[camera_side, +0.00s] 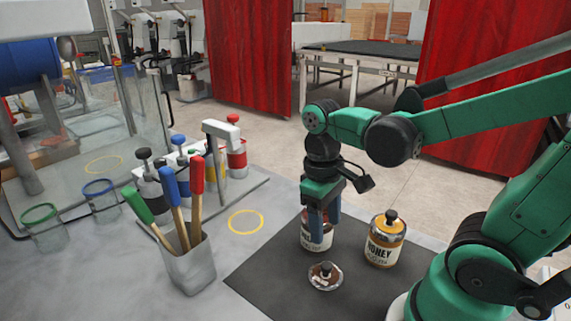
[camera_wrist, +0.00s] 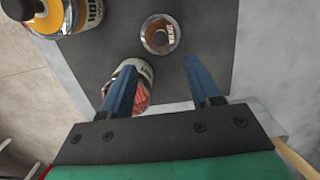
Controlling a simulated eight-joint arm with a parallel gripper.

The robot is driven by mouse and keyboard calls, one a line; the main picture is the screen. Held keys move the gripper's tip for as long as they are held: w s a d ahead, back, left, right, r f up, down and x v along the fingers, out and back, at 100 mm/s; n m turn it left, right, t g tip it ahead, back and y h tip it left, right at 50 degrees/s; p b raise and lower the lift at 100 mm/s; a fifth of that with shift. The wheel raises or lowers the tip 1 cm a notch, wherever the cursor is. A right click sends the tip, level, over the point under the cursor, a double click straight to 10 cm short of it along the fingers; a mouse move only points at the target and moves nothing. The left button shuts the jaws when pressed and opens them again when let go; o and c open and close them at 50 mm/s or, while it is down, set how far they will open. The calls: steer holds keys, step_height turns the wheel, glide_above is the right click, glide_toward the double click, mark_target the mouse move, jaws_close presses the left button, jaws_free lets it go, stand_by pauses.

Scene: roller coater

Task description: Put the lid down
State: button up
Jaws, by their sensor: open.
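The lid (camera_side: 325,276) is a small clear disc with a dark knob and brownish middle. It lies knob up on the dark mat (camera_side: 268,282), and shows at top centre in the wrist view (camera_wrist: 160,35). My gripper (camera_side: 322,226) points down with its two blue fingers apart and nothing held between them. In the wrist view the fingertips (camera_wrist: 160,64) are apart, with the lid beyond them. A labelled jar (camera_side: 317,240) stands behind the fingers, which hide its top. In the wrist view this jar (camera_wrist: 142,97) is partly behind the left finger.
A honey jar (camera_side: 386,244) with a knobbed lid stands right of my gripper. A grey cup (camera_side: 188,268) holds several coloured-handled tools at left. A yellow ring (camera_side: 245,222) marks bare table. Several bottles stand on a rack behind. The mat's front left is clear.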

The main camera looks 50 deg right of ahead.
steer(key=r, duration=0.3)
steer(key=shift+w+r, duration=0.1)
steer(key=shift+w, duration=0.1)
steer(key=shift+o, duration=0.5)
steer(key=w+t, duration=0.1)
steer(key=t, duration=0.1)
steer(key=w+a+t, duration=0.1)
steer(key=w+t, duration=0.1)
steer(key=t, duration=0.1)
steer(key=w+a+t, duration=0.1)
steer(key=t, duration=0.1)
steer(key=shift+w+a+t, duration=0.15)
steer(key=shift+w+t, duration=0.1)
steer(key=shift+t, duration=0.05)
steer(key=shift+w+a+r+t, duration=0.1)
steer(key=shift+w+r+t, duration=0.15)
steer(key=shift+t, duration=0.25)
